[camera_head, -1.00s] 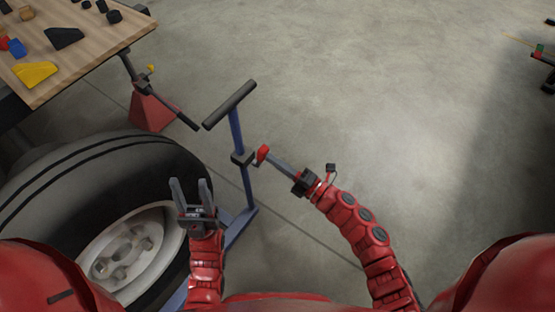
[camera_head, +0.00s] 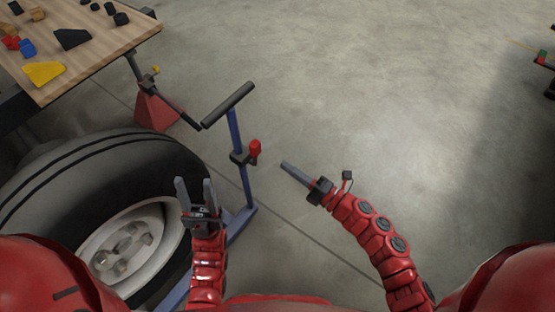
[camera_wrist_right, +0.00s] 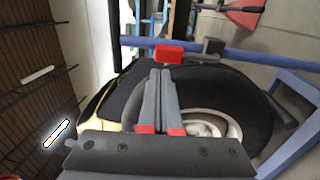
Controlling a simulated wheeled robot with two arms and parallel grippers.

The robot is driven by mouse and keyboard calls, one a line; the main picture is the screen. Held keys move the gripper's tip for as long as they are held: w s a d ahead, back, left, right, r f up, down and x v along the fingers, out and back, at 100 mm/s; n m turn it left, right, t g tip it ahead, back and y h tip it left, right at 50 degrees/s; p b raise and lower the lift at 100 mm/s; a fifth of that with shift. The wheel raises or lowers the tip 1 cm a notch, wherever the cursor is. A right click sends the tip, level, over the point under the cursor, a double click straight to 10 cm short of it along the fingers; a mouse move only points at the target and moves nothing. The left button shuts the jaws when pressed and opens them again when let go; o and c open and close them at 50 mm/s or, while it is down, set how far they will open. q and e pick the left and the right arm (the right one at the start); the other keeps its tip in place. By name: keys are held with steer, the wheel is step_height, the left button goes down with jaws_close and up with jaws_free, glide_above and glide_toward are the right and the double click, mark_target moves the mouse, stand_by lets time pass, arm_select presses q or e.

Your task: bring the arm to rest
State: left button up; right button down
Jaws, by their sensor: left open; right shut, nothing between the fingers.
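My right gripper (camera_head: 284,164) is shut and empty, held over the open floor to the right of the blue stand. In the right wrist view its fingers (camera_wrist_right: 160,74) lie together with nothing between them. My left gripper (camera_head: 195,181) is open and empty, fingers pointing up the picture, in front of the tire. A red knob (camera_head: 255,148) sits on the blue stand (camera_head: 236,135), left of the right fingertips and apart from them. The knob also shows in the right wrist view (camera_wrist_right: 169,54), just beyond the fingertips.
A tire with a pale rim (camera_head: 95,175) fills the left. A wooden table (camera_head: 100,50) with several small blocks is at the upper left, beside a red jack stand (camera_head: 158,110). The concrete floor (camera_head: 380,110) in the middle and right is clear.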

steer(key=v, duration=0.6)
steer(key=shift+r, duration=0.25)
